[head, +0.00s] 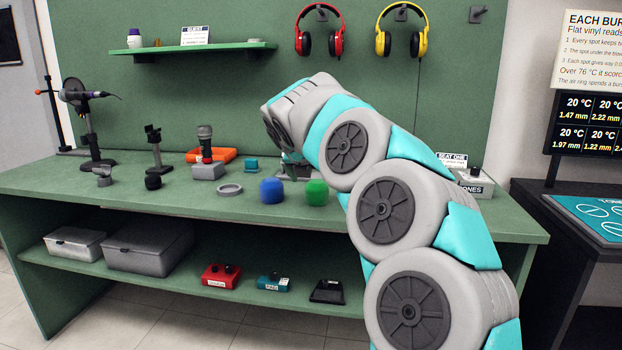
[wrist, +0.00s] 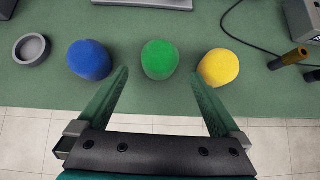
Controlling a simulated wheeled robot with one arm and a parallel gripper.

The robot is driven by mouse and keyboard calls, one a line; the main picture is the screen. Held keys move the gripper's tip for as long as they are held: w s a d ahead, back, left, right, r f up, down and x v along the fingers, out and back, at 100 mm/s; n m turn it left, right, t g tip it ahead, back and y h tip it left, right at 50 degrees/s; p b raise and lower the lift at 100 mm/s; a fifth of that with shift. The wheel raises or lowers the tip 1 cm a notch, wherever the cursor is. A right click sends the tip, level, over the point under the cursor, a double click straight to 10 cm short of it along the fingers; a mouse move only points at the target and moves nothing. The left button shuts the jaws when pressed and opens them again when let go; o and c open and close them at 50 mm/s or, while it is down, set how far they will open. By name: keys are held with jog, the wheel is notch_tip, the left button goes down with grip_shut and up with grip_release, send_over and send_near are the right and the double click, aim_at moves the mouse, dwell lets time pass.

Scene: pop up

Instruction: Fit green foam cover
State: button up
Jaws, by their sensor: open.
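The green foam cover (head: 317,192) stands on the green workbench, right of the blue foam cover (head: 271,190). In the wrist view the green cover (wrist: 160,60) lies between the blue cover (wrist: 89,60) and a yellow foam cover (wrist: 218,67). My gripper (wrist: 160,80) is open and empty, its two fingers spread wide on the near side of the green cover. In the head view my arm hides the yellow cover and most of my gripper. A microphone with a bare-looking head (head: 205,140) stands upright on a grey block (head: 208,170).
A grey ring (head: 230,189) lies left of the blue cover. Microphone stands (head: 92,130) and small dark parts (head: 153,182) fill the bench's left. A grey box (head: 474,182) stands at the right. A cable runs near the yellow cover. The bench's front strip is clear.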

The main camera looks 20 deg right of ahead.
aim_at(317, 181)
jog(key=b+x, duration=0.2)
jog(key=x, duration=0.2)
jog(key=shift+f, duration=0.15)
jog(key=shift+w+d+p, duration=0.15)
jog(key=shift+w+p, duration=0.05)
jog(key=shift+p, duration=0.4)
jog(key=shift+p+x, duration=0.8)
jog(key=shift+x, duration=0.25)
jog(key=c, duration=1.2)
jog(key=shift+o, duration=0.2)
notch_tip(317, 181, up, 3)
jog(key=shift+p, duration=1)
jog(key=shift+r+b, duration=0.3)
jog(key=shift+r, duration=1.75)
